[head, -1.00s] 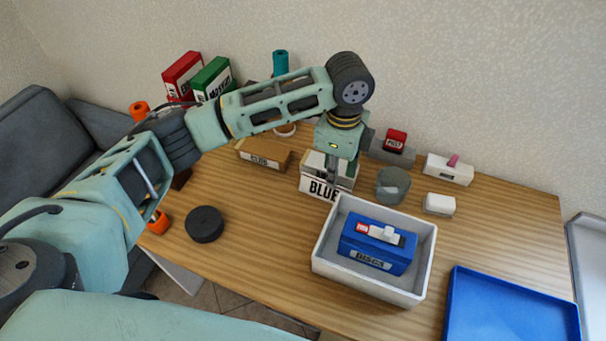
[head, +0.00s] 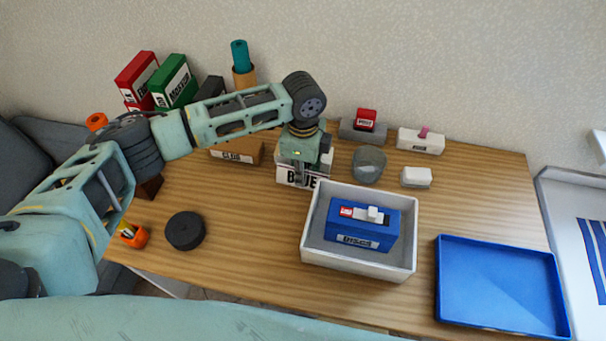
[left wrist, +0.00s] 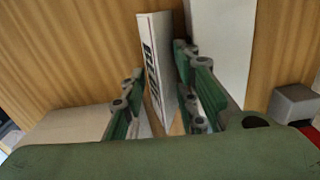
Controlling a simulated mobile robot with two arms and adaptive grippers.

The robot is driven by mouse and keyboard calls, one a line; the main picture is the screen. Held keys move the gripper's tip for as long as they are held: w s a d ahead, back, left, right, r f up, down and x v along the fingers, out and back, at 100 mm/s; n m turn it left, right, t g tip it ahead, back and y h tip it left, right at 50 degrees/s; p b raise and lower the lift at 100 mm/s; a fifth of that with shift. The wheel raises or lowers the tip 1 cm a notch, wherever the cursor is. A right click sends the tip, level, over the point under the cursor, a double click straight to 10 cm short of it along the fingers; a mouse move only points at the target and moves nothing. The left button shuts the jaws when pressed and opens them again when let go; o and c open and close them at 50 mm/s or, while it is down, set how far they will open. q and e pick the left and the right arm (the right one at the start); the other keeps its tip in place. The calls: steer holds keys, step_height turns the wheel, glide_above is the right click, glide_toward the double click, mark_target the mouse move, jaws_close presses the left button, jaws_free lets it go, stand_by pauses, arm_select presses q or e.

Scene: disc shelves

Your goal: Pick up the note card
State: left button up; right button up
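A white, upright piece lettered BLUE (head: 288,176) stands on the wooden table behind the white tray. It is the only card-like thing I make out, but I cannot tell whether it is a card or a box. My left gripper (head: 300,174) is above and around it, pointing down and partly hiding it. In the left wrist view the lettered white piece (left wrist: 157,62) rises between the two spread fingers of the left gripper (left wrist: 162,105). The fingers look apart from it, with a gap on the left. My right gripper is not in view.
A white tray (head: 312,255) holding a blue box (head: 365,218) stands in front. A CLUB box (head: 238,151) is left. A blue tray (head: 500,285) lies at right.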

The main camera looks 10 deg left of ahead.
arm_select(q)
steer(key=c, duration=0.5)
